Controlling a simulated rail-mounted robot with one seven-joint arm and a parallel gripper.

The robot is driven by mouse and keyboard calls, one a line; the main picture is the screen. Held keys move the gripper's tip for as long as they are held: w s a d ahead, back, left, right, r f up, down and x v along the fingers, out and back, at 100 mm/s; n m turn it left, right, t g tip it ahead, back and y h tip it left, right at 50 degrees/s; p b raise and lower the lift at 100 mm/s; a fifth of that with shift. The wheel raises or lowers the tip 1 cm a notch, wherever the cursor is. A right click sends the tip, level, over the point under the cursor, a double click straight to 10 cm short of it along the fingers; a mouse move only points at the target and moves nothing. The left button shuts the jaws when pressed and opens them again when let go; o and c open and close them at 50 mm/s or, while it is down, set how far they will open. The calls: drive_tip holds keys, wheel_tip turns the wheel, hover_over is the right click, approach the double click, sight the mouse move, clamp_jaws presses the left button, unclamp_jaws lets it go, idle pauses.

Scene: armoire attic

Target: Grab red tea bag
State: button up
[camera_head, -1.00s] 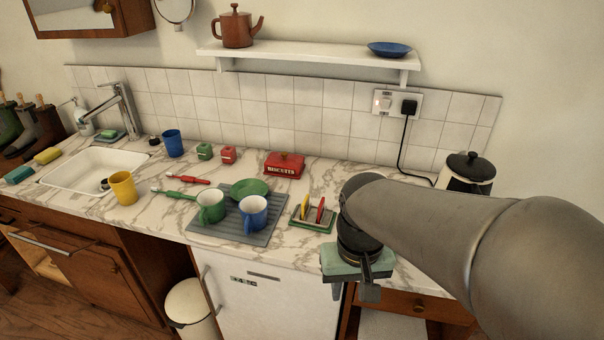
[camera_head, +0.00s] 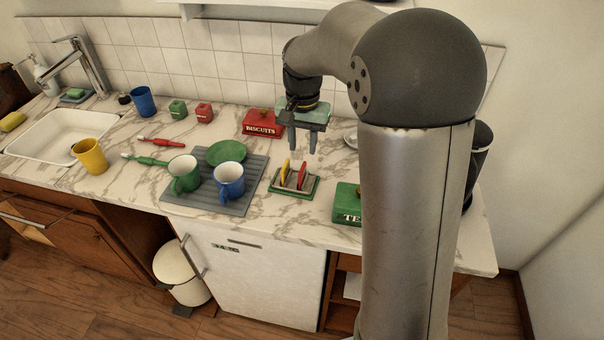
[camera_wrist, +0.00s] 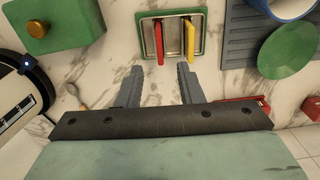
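The red tea bag (camera_head: 302,176) stands upright in a small rack on a green-edged holder (camera_head: 281,191), right of a yellow one (camera_head: 286,170). In the wrist view, the red tea bag (camera_wrist: 158,42) is left of the yellow one (camera_wrist: 189,40). My gripper (camera_head: 304,147) points down above the counter, behind the holder and apart from it. Its two fingers (camera_wrist: 160,80) are spread with nothing between them. In the wrist view the red tea bag lies ahead of the gap between the fingertips.
A green tea box (camera_head: 346,205) stands right of the holder, partly hidden by my arm. A red biscuit box (camera_head: 262,124) is behind, left of my gripper. A grey mat (camera_head: 240,204) with a blue cup (camera_head: 229,180), green cup (camera_head: 184,175) and green plate (camera_head: 226,152) lies left.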

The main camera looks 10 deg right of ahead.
sight(302, 168)
wheel_tip(302, 168, down, 3)
drive_tip(key=shift+f, duration=0.15)
drive_tip(key=shift+s+f+p, duration=0.15)
drive_tip(key=shift+f+p, duration=0.4)
drive_tip(key=shift+f, duration=2.15)
clamp_jaws()
